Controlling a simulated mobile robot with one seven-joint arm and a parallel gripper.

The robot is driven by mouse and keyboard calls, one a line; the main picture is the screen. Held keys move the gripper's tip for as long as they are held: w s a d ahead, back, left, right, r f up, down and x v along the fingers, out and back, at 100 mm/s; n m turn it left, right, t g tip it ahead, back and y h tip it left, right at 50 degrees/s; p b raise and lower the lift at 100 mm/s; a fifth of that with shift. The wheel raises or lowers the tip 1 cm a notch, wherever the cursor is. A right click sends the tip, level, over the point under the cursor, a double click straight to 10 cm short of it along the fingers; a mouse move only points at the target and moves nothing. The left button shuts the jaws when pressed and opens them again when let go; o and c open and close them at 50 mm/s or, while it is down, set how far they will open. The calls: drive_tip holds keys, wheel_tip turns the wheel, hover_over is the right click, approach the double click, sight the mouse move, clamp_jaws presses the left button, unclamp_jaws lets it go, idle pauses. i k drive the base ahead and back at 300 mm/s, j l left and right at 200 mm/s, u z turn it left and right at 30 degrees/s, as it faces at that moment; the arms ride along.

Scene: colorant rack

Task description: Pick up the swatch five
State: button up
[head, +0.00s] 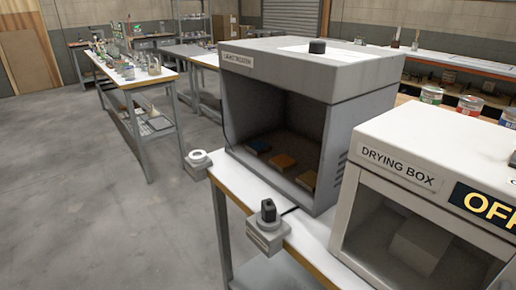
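Three small flat swatches lie in a row on the floor of the open-front grey light booth (366,78). One is a blue swatch (258,145) at the left, one is an orange swatch (283,161) in the middle, and one is an orange-brown swatch (307,180) at the right. No number can be read on any of them, so I cannot tell which is swatch five. The booth interior is dark. My gripper is not in view.
A white drying box (400,168) marked OFF stands close at the right. Two small grey fixtures sit at the bench edge, one with a white ring (198,157), one with a black knob (268,210). Open floor (90,220) lies at the left. A cluttered bench (135,78) stands beyond.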

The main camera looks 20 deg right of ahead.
sight(259, 147)
drive_tip(key=i+j+z, duration=0.1)
drive_tip(key=z, duration=0.3)
drive_tip(key=j+z, duration=0.3)
drive_tip(key=z, duration=0.15)
drive_tip(key=j+z, duration=0.2)
drive_tip(key=z, duration=0.2)
drive_tip(key=j+z, duration=0.2)
drive_tip(key=j, duration=0.3)
drive_tip(key=k+j+z, duration=0.2)
drive_tip(key=j, duration=0.35)
drive_tip(key=j+z, duration=0.1)
drive_tip(key=j, duration=1.25)
drive_tip(key=i, duration=0.35)
